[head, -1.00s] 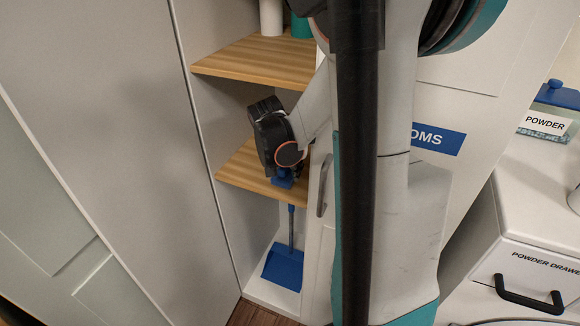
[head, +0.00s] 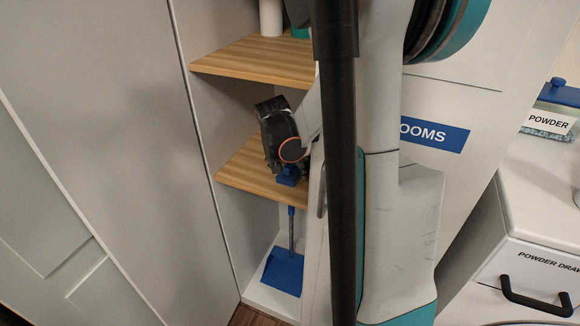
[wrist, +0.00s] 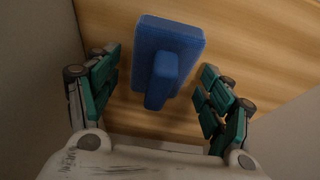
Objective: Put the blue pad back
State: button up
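The blue pad (wrist: 170,45), a block with a blue grip on it, is in the upper middle of the wrist view against a wooden shelf (wrist: 260,70). My gripper (wrist: 160,100) is open, with one green-padded finger on each side of the pad and gaps between. In the head view my gripper (head: 287,165) is inside the cupboard at the lower shelf (head: 243,178), and part of the blue pad (head: 289,176) shows just below it. The rest of the pad is hidden there by the gripper.
A blue dustpan (head: 283,271) with a long handle stands on the cupboard floor. An upper shelf (head: 250,57) lies above my gripper, with the cupboard wall to the left. A white door labelled for brooms (head: 433,134) is to the right, beyond my arm. A powder box (head: 550,118) sits far right.

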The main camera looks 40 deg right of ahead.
aim_at(289, 165)
jog(key=shift+a+r+p, duration=0.15)
jog(key=shift+r+p, duration=0.15)
jog(key=shift+r, duration=0.2)
jog(key=p+v, duration=0.1)
jog(key=v, duration=0.2)
jog(key=shift+a+f, duration=0.15)
jog(key=s+a+p, duration=0.2)
jog(key=s+a, duration=0.2)
jog(key=a, duration=0.6)
jog(key=shift+s+a+f, duration=0.2)
jog(key=shift+s+a, duration=0.05)
jog(key=shift+s, duration=0.05)
